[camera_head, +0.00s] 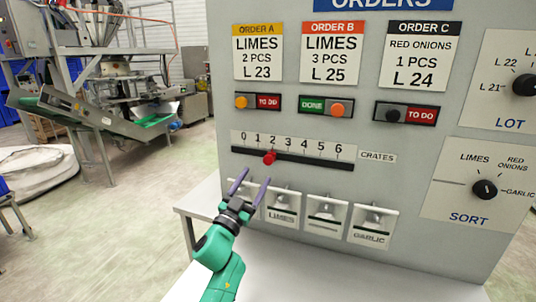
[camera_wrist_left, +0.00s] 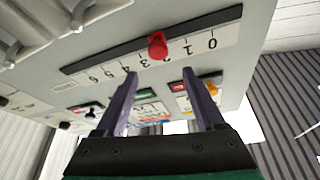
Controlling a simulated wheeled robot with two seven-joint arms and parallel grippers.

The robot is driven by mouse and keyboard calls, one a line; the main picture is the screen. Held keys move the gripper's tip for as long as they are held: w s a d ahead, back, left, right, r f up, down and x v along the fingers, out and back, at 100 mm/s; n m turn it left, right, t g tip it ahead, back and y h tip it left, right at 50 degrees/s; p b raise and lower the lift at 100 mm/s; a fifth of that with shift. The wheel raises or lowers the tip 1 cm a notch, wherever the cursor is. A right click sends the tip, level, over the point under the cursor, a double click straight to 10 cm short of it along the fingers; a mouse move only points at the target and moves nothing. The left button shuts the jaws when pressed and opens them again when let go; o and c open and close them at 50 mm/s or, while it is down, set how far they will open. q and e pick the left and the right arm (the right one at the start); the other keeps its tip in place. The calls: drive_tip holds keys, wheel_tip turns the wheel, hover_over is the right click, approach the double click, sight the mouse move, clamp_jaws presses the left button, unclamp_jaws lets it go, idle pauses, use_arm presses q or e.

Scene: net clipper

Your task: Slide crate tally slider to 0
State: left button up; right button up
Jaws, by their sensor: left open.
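The crate tally slider is a red knob (camera_head: 269,157) on a black horizontal slot (camera_head: 310,159) under a 0 to 6 scale (camera_head: 290,144), labelled CRATES. The knob sits at about the 2 mark. My left gripper (camera_head: 252,179) is open, its two purple fingers pointing up toward the panel, just below and slightly left of the knob in the head view. In the left wrist view the knob (camera_wrist_left: 157,45) shows beyond the gap between the open fingers (camera_wrist_left: 160,74), with nothing between them. My right gripper is not in view.
Several switch boxes, such as the LIMES switch (camera_head: 280,206) and GARLIC switch (camera_head: 373,223), line the panel below the slot. Toggles, such as the ORDER A toggle (camera_head: 257,102), sit above it. The SORT dial (camera_head: 485,190) is at right. A white table (camera_head: 192,208) edge lies below.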

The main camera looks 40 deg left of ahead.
sight(267, 161)
use_arm(q)
drive_tip(key=p+x, duration=0.1)
drive_tip(key=x, duration=0.4)
drive_tip(key=shift+w+a, duration=0.15)
drive_tip(key=shift+w, duration=0.3)
drive_tip(key=x, duration=0.2)
drive_tip(key=p+x, duration=0.1)
drive_tip(key=shift+w+f, duration=0.2)
drive_tip(key=shift+w, duration=0.15)
drive_tip(key=shift+s, duration=0.1)
clamp_jaws()
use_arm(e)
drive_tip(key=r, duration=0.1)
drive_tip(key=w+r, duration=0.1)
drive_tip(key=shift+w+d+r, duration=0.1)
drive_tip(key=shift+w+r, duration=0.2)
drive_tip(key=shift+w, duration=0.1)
